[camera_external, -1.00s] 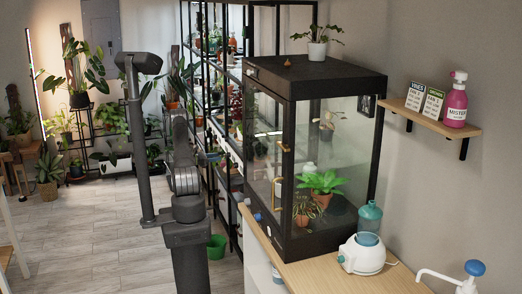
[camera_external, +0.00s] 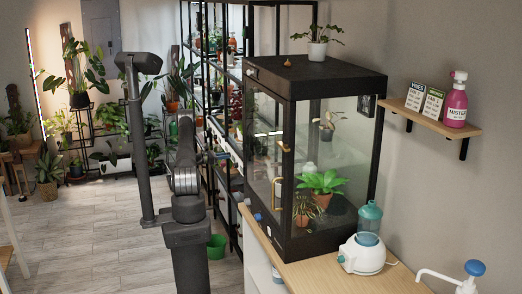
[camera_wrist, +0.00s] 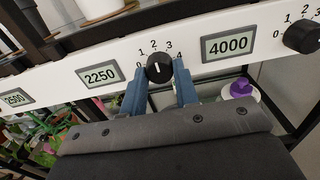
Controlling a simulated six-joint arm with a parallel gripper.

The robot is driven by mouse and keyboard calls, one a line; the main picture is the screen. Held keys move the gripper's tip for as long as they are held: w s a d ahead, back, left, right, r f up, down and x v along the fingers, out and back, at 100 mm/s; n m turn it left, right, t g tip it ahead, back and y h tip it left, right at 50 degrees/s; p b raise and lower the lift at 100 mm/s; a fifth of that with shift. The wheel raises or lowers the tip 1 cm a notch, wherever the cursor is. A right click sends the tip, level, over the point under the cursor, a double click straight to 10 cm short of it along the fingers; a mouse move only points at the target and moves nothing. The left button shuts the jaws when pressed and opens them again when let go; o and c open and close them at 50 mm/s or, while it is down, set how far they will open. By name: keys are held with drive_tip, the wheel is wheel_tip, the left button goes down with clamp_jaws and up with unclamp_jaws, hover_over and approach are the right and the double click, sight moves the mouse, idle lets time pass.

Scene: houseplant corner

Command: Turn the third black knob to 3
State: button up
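A black knob (camera_wrist: 159,68) with a white mark sits on a white panel (camera_wrist: 195,52) in the wrist view, with 0 to 4 printed around it. Its mark points roughly up, near the 2. My gripper (camera_wrist: 161,76) has one blue finger on each side of this knob, tips close to its edges; I cannot tell whether they touch it. Another black knob (camera_wrist: 302,37) is at the right edge, partly cut off. In the external view my gripper (camera_external: 217,156) is small beside the shelf rack, and the knobs are too small to make out.
Displays reading 2250 (camera_wrist: 101,76) and 4000 (camera_wrist: 228,44) flank the knob. A purple object on a white dish (camera_wrist: 241,89) lies below the panel. The black shelf rack (camera_external: 207,62) and the glass cabinet (camera_external: 290,150) stand close to my arm. The floor at left is mostly clear.

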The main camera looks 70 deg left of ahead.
drive_tip(key=shift+m, duration=3.8)
drive_tip(key=o, duration=1)
drive_tip(key=s, duration=1.7)
drive_tip(key=shift+s, duration=0.25)
drive_tip(key=shift+w, duration=0.1)
